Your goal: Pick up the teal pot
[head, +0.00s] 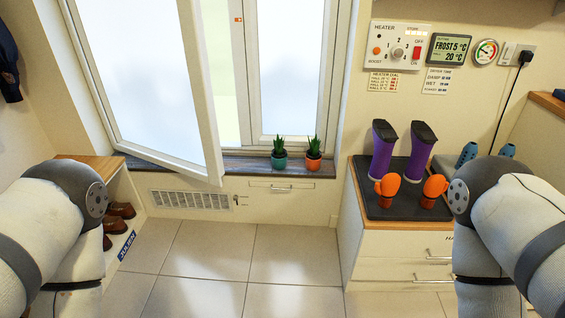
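The teal pot (279,161) stands upright on the dark window sill, with a small spiky green plant in it. It is to the left of a similar orange pot (313,162), with a small gap between them. The open window sash ends a little to the left of the teal pot. My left arm comes in at the lower left and my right arm at the lower right, both far from the pot. Neither gripper shows in the head view.
The window sash (150,80) swings inward over the sill's left part. At right, a drawer cabinet (405,244) carries a dark tray (380,208) with purple boots and orange gloves. A shoe cubby (120,190) stands at left. The tiled floor (235,262) between is clear.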

